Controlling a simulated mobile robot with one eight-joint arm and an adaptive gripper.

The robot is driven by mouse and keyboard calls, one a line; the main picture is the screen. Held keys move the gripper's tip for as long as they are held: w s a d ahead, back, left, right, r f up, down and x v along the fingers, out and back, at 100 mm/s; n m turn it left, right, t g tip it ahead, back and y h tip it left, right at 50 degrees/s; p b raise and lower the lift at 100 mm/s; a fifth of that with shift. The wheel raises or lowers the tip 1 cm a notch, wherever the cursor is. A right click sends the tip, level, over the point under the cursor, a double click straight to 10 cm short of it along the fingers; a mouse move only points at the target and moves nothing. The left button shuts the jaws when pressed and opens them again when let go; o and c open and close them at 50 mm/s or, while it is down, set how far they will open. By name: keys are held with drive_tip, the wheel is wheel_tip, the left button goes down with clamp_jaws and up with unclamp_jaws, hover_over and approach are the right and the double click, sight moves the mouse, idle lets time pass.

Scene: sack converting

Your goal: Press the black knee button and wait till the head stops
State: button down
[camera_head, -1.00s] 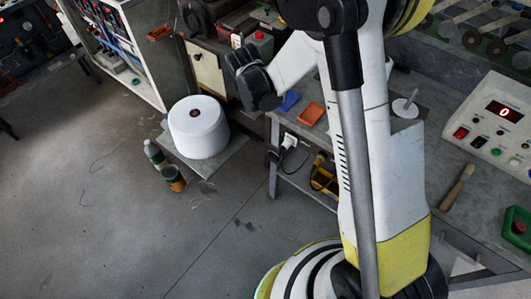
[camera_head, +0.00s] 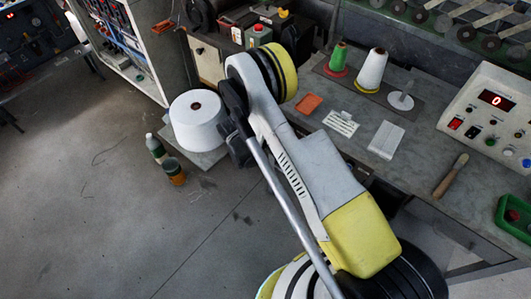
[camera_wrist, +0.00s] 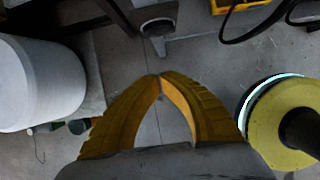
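My gripper (camera_wrist: 160,78) shows in the wrist view as two yellow fingers whose tips meet, with nothing visible between them. It points down towards the floor, near the table's underside. Just beyond the fingertips is a grey bracket-like part with a dark rounded end (camera_wrist: 158,24). I cannot tell for certain whether this is the black knee button, and contact with the fingers is not clear. In the head view my arm hides the gripper and the space under the table edge. The control box (camera_head: 490,115) on the table has a red display (camera_head: 496,99) that seems to read 0.
A large white roll (camera_head: 197,120) stands left of my arm; it also shows in the wrist view (camera_wrist: 38,82). Thread cones (camera_head: 371,70) stand on the table (camera_head: 420,165). The left floor is clear.

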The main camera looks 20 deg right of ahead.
drive_tip(key=w+d+f+b, duration=0.4)
drive_tip(key=d+f+b, duration=0.1)
drive_tip(key=f, duration=0.4)
drive_tip(key=shift+w+d+b, duration=0.25)
drive_tip(key=shift+d+b, duration=0.15)
drive_tip(key=shift+d, duration=0.25)
drive_tip(key=shift+f, duration=0.1)
